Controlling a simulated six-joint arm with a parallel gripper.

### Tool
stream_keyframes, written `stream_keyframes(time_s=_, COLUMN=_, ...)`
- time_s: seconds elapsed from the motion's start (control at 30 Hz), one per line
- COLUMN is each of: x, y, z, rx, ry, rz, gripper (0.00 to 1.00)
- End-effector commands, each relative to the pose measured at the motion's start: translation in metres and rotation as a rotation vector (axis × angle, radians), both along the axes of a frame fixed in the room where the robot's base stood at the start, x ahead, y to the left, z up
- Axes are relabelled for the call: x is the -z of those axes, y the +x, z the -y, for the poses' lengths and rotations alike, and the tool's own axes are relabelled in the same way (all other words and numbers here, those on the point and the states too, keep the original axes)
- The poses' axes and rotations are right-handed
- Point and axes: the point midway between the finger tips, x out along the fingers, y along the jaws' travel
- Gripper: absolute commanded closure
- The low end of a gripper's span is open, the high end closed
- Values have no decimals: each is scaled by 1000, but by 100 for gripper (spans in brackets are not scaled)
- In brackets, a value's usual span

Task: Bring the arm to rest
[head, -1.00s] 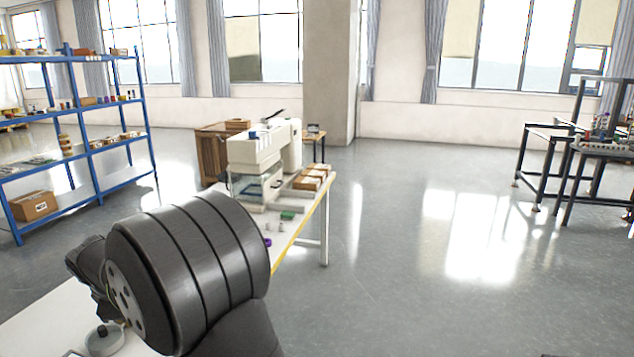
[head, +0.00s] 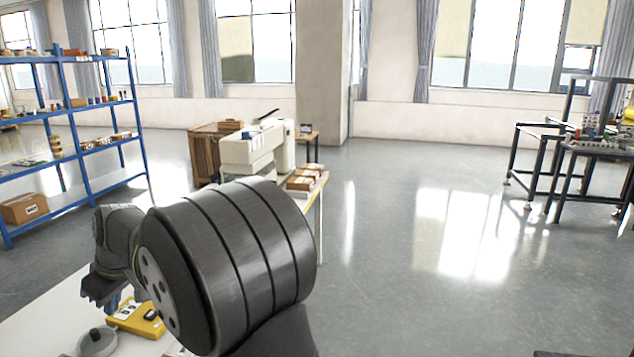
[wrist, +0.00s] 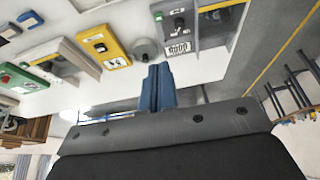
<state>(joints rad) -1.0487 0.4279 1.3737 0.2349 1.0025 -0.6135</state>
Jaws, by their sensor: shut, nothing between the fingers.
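My gripper shows in the wrist view (wrist: 157,88) as two blue fingers pressed together with nothing between them. In the head view only a small blue part of it (head: 113,304) shows below my dark arm, at the lower left over the white table (head: 48,322). A yellow box with dark controls (head: 138,316) lies on the table close to the gripper. The large dark arm link hides much of the table.
A round grey metal piece (head: 97,343) lies on the table near the yellow box. A white machine (head: 250,155) and brown boxes (head: 303,178) stand farther back. A blue shelf (head: 88,130) is at left. The floor (head: 400,260) to the right is open.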

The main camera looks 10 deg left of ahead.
Motion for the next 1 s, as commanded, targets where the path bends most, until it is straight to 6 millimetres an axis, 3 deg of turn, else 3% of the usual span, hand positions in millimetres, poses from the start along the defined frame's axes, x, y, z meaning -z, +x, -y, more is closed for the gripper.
stream_keyframes(time_s=0.27, x=54, y=0, z=-22, rx=-1, ry=-3, rz=0, gripper=100)
stream_keyframes(time_s=0.4, x=21, y=1, z=-10, rx=0, ry=5, rz=5, gripper=100)
stream_keyframes(time_s=0.6, x=-12, y=1, z=4, rx=0, ry=3, rz=4, gripper=100)
stream_keyframes(time_s=0.8, x=-32, y=1, z=13, rx=0, ry=2, rz=4, gripper=100)
stream_keyframes(time_s=1.0, x=-37, y=1, z=16, rx=-1, ry=0, rz=3, gripper=100)
